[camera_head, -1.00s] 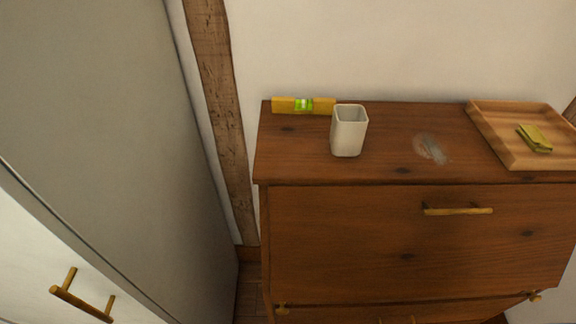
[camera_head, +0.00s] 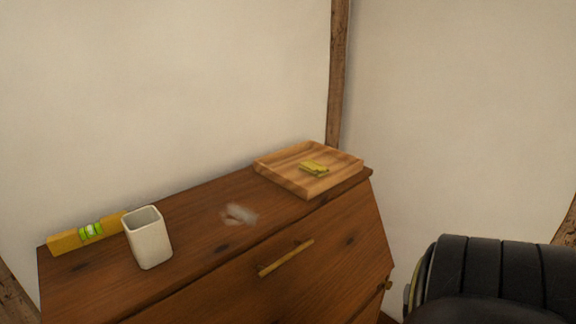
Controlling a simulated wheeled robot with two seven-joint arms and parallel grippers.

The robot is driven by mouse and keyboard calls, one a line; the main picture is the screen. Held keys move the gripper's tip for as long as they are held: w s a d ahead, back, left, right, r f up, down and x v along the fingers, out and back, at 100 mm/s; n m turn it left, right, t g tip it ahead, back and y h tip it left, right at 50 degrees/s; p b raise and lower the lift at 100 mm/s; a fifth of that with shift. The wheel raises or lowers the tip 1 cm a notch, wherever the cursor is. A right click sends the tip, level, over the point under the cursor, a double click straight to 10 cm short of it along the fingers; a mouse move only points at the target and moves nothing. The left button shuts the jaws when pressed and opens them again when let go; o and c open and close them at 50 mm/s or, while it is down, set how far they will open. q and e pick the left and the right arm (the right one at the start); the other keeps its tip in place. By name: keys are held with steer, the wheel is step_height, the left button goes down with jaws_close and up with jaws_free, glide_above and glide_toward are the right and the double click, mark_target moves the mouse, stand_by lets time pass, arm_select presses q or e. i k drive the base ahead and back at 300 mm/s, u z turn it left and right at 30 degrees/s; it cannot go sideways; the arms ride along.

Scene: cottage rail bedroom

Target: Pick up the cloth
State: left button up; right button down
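A small folded yellow-green cloth (camera_head: 314,168) lies in a shallow wooden tray (camera_head: 275,173). The tray sits at the right end of the top of a brown wooden dresser (camera_head: 197,248). Neither of my grippers shows in the view.
A white square cup (camera_head: 149,239) and a yellow spirit level (camera_head: 84,234) stand at the dresser's left end. A whitish smudge (camera_head: 238,214) marks the top between cup and tray. A black padded chair (camera_head: 490,272) stands at the lower right. Walls close off the back and right.

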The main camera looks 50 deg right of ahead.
mark_target(314, 168)
steer(key=z, duration=1.65)
steer(key=k, duration=0.55)
steer(key=z, duration=0.25)
